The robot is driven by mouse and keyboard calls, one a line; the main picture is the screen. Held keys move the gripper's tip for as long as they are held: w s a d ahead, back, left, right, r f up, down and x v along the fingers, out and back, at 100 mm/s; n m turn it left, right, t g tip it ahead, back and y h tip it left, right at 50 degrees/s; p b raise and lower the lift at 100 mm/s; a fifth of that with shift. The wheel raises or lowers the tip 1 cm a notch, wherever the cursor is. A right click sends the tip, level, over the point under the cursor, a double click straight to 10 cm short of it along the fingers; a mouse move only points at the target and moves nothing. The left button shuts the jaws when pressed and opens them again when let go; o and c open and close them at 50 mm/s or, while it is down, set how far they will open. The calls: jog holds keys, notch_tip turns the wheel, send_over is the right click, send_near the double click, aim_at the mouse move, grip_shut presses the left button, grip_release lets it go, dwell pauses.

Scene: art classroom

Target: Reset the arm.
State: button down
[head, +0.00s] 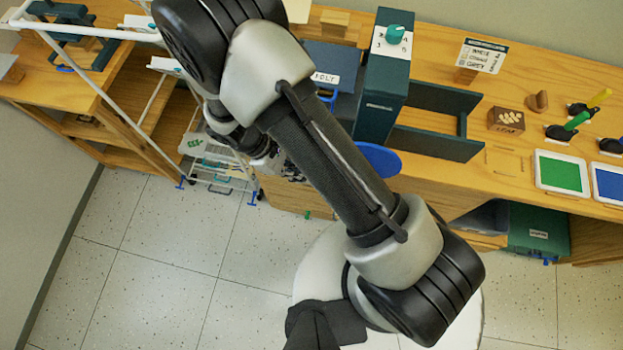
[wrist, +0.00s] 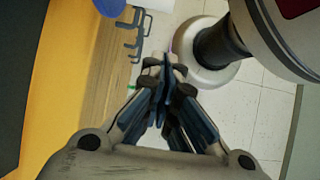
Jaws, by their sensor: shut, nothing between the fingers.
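My arm crosses the head view from the top left to the bottom centre, bent at the elbow. My gripper (wrist: 166,78) shows in the wrist view, with its dark fingers together and nothing between them. It points down past the wooden counter front (wrist: 112,60) towards the floor. In the head view my gripper is mostly hidden behind the arm, so its fingertips cannot be made out.
A wooden counter (head: 440,115) runs along the back, with a dark green dial box (head: 383,90), a sign (head: 481,56), and green (head: 562,173) and blue (head: 609,183) trays. A white wire cart (head: 215,170) stands at left. The tiled floor (head: 160,260) is clear at lower left.

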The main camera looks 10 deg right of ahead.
jog(key=v, duration=0.3)
jog(key=shift+a, duration=0.25)
jog(key=shift+w, duration=0.1)
jog(key=w+d+r+m+t+y, duration=0.1)
jog(key=d+r+m+y, duration=0.2)
jog(key=r, duration=0.8)
jog(key=w+d+r+m+t+y, duration=0.1)
jog(key=d+r+m, duration=0.3)
jog(key=r, duration=0.7)
jog(key=s+d+r+m+t+y, duration=0.2)
jog(key=s+d+r+m+t, duration=0.3)
jog(key=s+r, duration=0.6)
jog(key=shift+d+r+m, duration=0.4)
jog(key=shift+d+m, duration=0.6)
jog(key=shift+d, duration=0.2)
